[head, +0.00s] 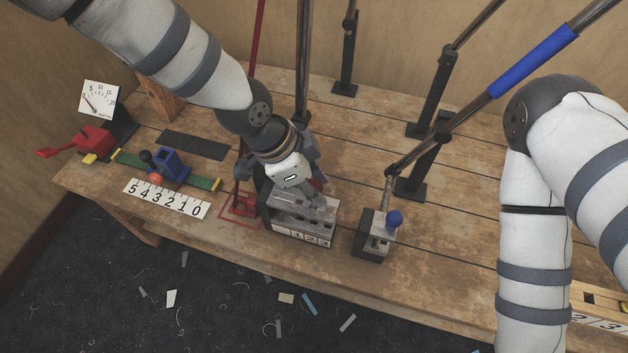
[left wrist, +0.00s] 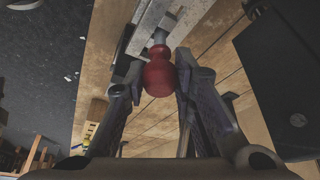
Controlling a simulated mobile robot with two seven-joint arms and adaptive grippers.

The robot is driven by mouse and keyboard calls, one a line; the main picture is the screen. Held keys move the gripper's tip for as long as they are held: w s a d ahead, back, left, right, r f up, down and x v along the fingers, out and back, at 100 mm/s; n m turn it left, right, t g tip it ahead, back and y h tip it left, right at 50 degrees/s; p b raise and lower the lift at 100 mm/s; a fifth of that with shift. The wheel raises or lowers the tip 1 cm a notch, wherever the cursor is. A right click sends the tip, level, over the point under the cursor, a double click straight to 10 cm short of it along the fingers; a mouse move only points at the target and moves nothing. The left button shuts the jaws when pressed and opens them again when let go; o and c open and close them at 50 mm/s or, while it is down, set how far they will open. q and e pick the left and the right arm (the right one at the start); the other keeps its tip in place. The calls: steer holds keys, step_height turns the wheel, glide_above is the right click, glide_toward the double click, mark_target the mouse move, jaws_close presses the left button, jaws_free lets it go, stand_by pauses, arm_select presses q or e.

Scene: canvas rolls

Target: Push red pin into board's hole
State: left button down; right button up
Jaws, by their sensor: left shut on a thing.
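My left gripper (head: 306,181) is shut on the round red head of the red pin (left wrist: 158,76), one finger on each side. The pin's short grey shank points at a grey metal board (left wrist: 150,28); I cannot tell how far it enters a hole. In the head view this board (head: 290,212) is a worn grey block with a strip marked 1, 2, 3 on its front. There the gripper sits right over its back and hides most of the pin. The right arm (head: 535,240) shows at the right, but its gripper is out of view.
A small block with a blue knob (head: 395,219) stands right of the board. A red frame (head: 240,207) is close on its left, then a numbered slider (head: 168,165) and a red lever (head: 85,140). Black posts (head: 415,185) with rods stand behind. Bare planks (head: 460,230) lie to the right.

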arm_select(q)
steer(key=shift+f+b, duration=0.4)
steer(key=shift+f, duration=1)
arm_select(e)
steer(key=shift+s+f, duration=0.45)
arm_select(q)
steer(key=c, duration=1.3)
jaws_free()
steer(key=v, duration=1.2)
